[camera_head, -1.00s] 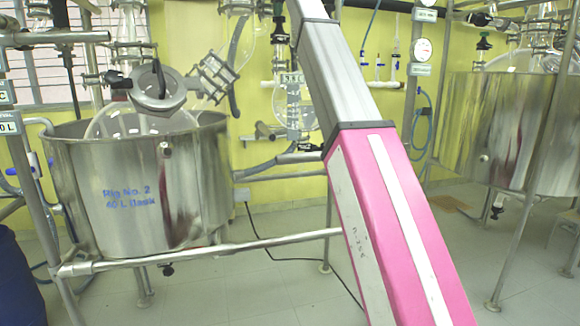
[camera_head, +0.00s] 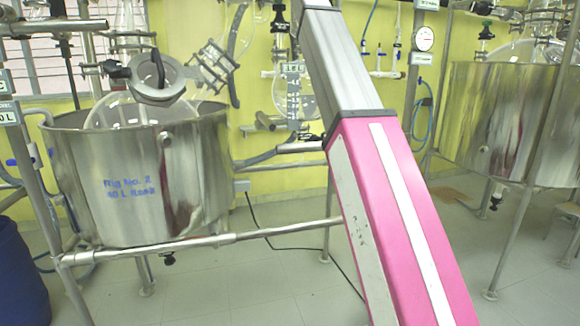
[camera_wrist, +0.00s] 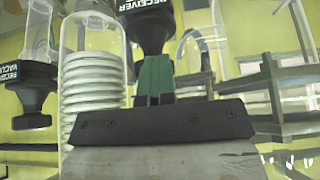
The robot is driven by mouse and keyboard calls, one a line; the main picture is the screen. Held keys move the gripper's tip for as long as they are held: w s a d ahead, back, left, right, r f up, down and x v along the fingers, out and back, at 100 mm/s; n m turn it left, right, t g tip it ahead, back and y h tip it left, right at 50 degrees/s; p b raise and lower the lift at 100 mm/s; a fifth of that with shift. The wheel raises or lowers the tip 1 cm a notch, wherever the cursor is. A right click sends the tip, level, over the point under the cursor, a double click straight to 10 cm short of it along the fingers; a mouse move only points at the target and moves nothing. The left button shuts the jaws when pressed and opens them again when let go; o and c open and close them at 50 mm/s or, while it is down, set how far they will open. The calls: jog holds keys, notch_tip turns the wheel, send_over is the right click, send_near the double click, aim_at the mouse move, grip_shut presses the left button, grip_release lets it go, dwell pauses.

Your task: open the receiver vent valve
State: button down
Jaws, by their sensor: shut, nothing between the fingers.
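In the wrist view a black knob marked "RECEIVER" (camera_wrist: 148,24) stands at the top middle; the rest of its label is cut off by the picture edge. My gripper (camera_wrist: 156,62) shows as narrow green fingers rising from a dark bar. The fingers are shut, with nothing held between them. Their tips overlap the lower end of the knob in the picture; I cannot tell whether they touch it. A second black knob, marked "RECEIVER VACUUM" (camera_wrist: 32,92), stands apart at the left. In the head view my gripper is out of sight.
A ribbed glass column (camera_wrist: 92,80) stands close left of my fingers. Metal rails and shelves (camera_wrist: 270,90) lie to the right. In the head view a steel vat (camera_head: 135,200) stands left, another vat (camera_head: 490,120) right, with a pipe frame (camera_head: 280,232) low between.

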jog(key=shift+d+f, duration=0.2)
jog(key=shift+d, duration=0.25)
jog(key=shift+d+f, duration=0.2)
jog(key=shift+d, duration=0.25)
jog(key=shift+w+d, duration=0.15)
jog(key=shift+d, duration=0.05)
jog(key=shift+w+d+r, duration=0.1)
jog(key=shift+w+d, duration=0.1)
jog(key=shift+d, duration=0.1)
jog(key=shift+w, duration=0.1)
jog(key=shift+d, duration=0.15)
jog(key=shift+s+r, duration=0.15)
jog(key=shift+s, duration=0.05)
notch_tip(320, 180, up, 6)
